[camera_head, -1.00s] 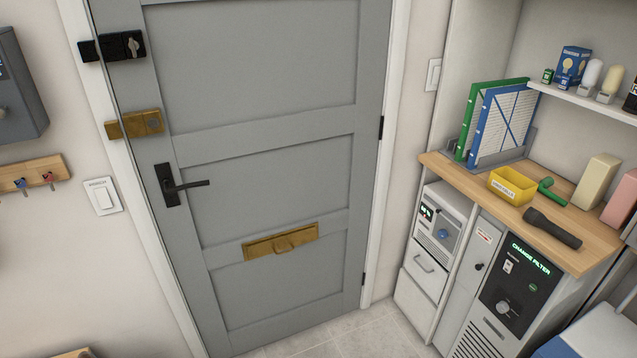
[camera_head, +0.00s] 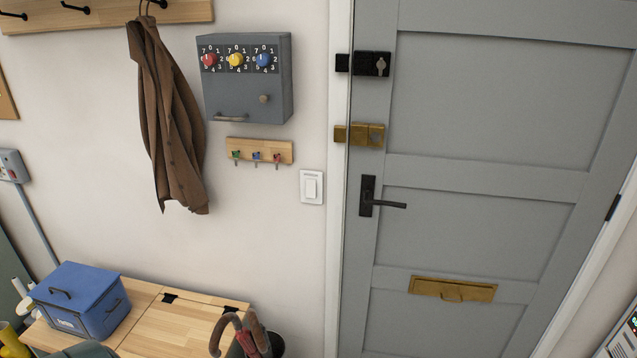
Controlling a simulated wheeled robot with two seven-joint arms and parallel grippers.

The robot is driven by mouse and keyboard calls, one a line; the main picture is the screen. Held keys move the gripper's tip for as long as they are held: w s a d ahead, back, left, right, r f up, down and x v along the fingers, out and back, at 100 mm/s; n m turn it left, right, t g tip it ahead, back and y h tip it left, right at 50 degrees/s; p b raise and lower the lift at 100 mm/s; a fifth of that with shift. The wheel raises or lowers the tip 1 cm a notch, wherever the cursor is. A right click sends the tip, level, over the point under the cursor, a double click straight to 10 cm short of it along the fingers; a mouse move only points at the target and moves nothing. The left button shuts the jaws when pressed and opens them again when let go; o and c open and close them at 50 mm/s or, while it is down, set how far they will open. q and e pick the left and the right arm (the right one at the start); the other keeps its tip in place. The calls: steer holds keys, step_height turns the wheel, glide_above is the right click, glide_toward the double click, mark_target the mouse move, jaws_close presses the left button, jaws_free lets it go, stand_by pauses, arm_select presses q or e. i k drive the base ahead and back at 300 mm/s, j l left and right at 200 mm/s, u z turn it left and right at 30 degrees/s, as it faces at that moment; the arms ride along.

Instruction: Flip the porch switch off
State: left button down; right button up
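A white rocker switch (camera_head: 312,187) is on the wall just left of the grey door (camera_head: 470,130), below and right of a small key rack. A small label runs along its top; in the earlier frame its letters are too small to read surely. I cannot tell which way the rocker is set. The door is shut, with a black lever handle (camera_head: 380,197) to the right of the switch. Neither of my grippers shows in the view.
A grey dial box (camera_head: 245,95) and a wooden key rack (camera_head: 262,151) hang above the switch. A brown coat (camera_head: 172,120) hangs left. Below stands a wooden bench (camera_head: 190,325) with a blue box (camera_head: 82,302) and an umbrella stand (camera_head: 274,345) beside it.

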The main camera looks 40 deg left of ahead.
mark_target(311, 184)
steer(key=u, duration=1.25)
